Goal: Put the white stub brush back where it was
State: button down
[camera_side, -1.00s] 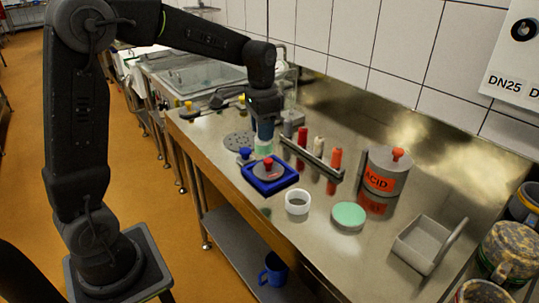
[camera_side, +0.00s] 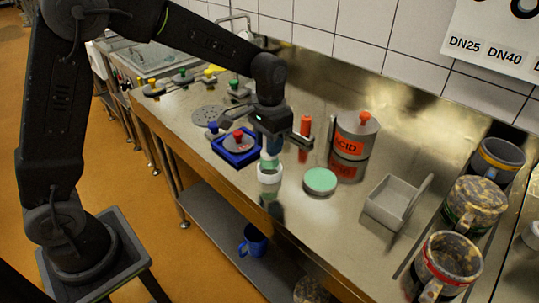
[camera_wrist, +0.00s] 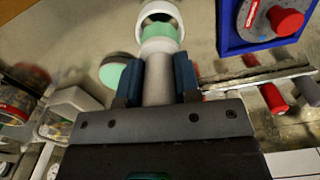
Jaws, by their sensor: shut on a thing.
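My gripper (camera_side: 273,143) is shut on a pale stub brush (camera_wrist: 157,84), its whitish handle between the two dark blue fingers in the wrist view. Its mint-green end (camera_wrist: 160,31) points away from the gripper. In the side view the brush (camera_side: 268,158) hangs about upright at the white ring-shaped mould (camera_side: 269,174). In the wrist view its green end overlaps the opening of this mould (camera_wrist: 171,13); I cannot tell how deep it reaches. The rack (camera_side: 301,144) behind my gripper holds a red-handled piece (camera_side: 305,125); the rest of the rack is mostly hidden.
A blue square tray (camera_side: 234,161) with a red-knobbed disc stands left of the mould. A mint-green disc (camera_side: 320,181) lies to its right. The ACID canister (camera_side: 355,136), a grey open box (camera_side: 386,207) and several mottled mugs (camera_side: 474,202) stand further right.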

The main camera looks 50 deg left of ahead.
aim_at(267, 162)
jog(key=shift+f, duration=2.05)
jog(key=c, duration=0.8)
grip_release()
jog(key=shift+f, duration=0.15)
